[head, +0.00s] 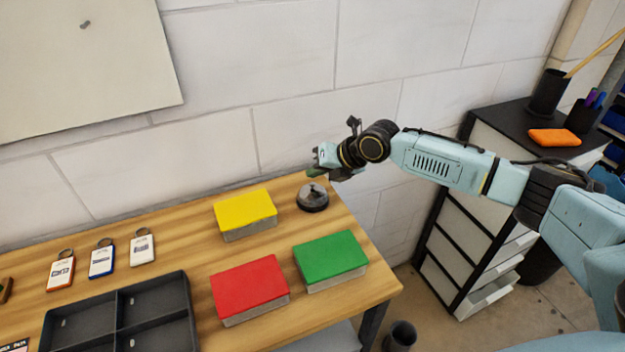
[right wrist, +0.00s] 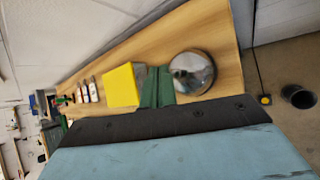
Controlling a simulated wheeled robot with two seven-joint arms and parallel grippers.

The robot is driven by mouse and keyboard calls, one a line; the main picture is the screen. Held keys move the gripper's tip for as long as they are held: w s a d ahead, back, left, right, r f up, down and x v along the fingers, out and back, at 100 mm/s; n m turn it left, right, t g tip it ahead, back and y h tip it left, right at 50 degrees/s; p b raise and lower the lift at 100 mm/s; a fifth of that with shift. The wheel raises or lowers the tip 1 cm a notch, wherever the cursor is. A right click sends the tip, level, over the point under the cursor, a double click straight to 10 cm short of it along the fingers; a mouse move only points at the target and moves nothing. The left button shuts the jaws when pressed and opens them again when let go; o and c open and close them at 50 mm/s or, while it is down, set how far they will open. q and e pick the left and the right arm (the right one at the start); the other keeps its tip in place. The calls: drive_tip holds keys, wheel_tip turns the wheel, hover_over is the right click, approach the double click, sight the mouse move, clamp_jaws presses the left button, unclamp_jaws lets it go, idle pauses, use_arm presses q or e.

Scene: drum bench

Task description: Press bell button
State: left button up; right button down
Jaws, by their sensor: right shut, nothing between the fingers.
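The bell (head: 313,197) is a round dark metal desk bell with a shiny dome, near the back right corner of the wooden bench. Its button cannot be made out clearly. My right gripper (head: 316,172) is shut and empty, just above and behind the bell in the head view. In the right wrist view the green fingers of my right gripper (right wrist: 157,88) show beside the bell (right wrist: 191,73), with the dome to their right. I cannot tell whether they touch it. My left gripper is not in view.
A yellow box (head: 245,213), a red box (head: 250,289) and a green box (head: 330,259) lie near the bell. A dark divided tray (head: 190,318) and several key tags (head: 101,260) are at the left. A drawer cabinet (head: 460,215) stands right of the bench (head: 180,250).

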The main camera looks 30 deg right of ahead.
drive_tip(key=shift+r, duration=0.1)
wheel_tip(320, 180, up, 6)
drive_tip(key=p, duration=0.4)
idle(0.4)
idle(0.6)
